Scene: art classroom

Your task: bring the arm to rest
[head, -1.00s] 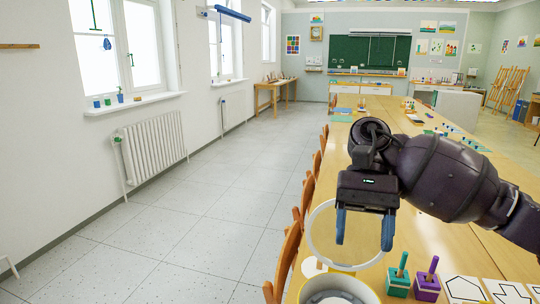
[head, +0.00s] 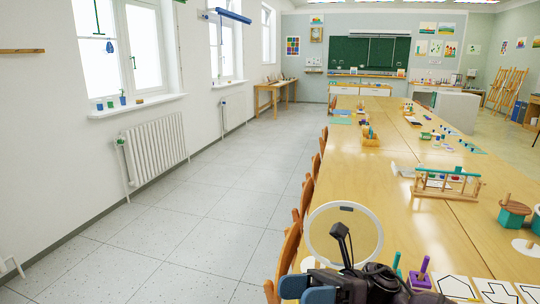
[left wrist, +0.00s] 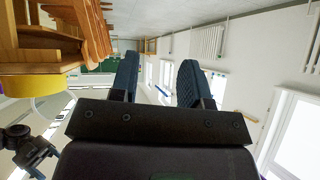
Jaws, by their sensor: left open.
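My left gripper (head: 306,291) is low at the bottom edge of the head view, with blue fingers pointing left beside the table's left edge. Part of it and its dark arm is cut off by the frame. In the left wrist view the same gripper (left wrist: 158,82) is open, its two dark fingers apart with nothing between them. The fingers point toward the window wall and floor.
A white upright ring (head: 307,236) stands near my arm. Peg stackers (head: 421,277) and shape cards (head: 455,287) lie right of it. A wooden rack (head: 447,186) stands farther along the table (head: 420,225). Chairs (head: 289,256) line its left side; the floor (head: 180,225) is open.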

